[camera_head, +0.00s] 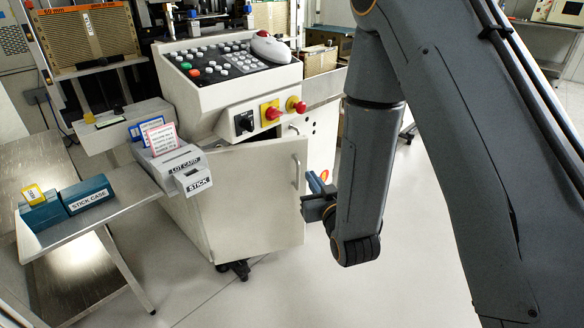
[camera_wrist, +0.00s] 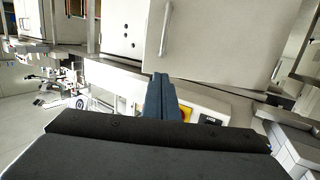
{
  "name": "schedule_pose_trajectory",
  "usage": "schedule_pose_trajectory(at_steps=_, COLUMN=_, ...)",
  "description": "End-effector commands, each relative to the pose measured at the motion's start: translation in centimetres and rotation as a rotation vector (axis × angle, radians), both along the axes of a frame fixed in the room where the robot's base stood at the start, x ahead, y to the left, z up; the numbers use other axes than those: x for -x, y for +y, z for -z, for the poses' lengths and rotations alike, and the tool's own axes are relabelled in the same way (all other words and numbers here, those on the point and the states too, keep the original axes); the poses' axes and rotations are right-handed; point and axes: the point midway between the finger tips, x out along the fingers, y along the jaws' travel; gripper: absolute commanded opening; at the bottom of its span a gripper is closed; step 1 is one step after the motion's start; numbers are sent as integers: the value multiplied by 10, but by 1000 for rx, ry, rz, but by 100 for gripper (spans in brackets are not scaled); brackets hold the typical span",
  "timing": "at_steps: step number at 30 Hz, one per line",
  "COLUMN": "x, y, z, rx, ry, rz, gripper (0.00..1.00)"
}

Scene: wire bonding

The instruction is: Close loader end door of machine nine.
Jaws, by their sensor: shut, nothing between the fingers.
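The loader end door (camera_head: 245,195) is a pale panel on the front of the control cabinet, with a vertical bar handle (camera_head: 295,171) near its right edge. It stands ajar, its right edge swung out from the cabinet. My gripper (camera_head: 316,184) is just right of the door's free edge, partly hidden by my arm. In the wrist view, my shut, empty fingers (camera_wrist: 160,78) point toward the pale door (camera_wrist: 220,45) and its handle (camera_wrist: 165,28). The fingertips appear below the handle in that picture; whether they touch the door I cannot tell.
The control panel (camera_head: 226,65) with buttons and red knobs sits above the door. A grey lot card holder (camera_head: 185,170) and a metal shelf (camera_head: 125,205) with blue stick cases (camera_head: 88,195) stand at left. The floor (camera_head: 270,290) in front is clear.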

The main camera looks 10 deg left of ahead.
Motion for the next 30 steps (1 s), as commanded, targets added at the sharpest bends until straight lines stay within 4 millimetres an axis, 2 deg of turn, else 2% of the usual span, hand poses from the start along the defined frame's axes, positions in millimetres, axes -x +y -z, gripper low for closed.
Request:
schedule_pose_trajectory(at_steps=1, x=2, y=6, z=9, rx=-12, ry=-30, rz=-13, gripper=0)
schedule_pose_trajectory(at_steps=6, x=6, y=16, z=9, rx=-42, ry=-101, rz=-33, gripper=0)
schedule_pose_trajectory(at_steps=11, x=-4, y=22, z=7, rx=-47, ry=-113, rz=-35, gripper=0)
schedule_pose_trajectory(at_steps=24, x=-81, y=55, z=7, rx=-47, ry=-114, rz=-34, gripper=0)
schedule_pose_trajectory(at_steps=30, x=-108, y=66, z=7, rx=-46, ry=-111, rz=-34, gripper=0)
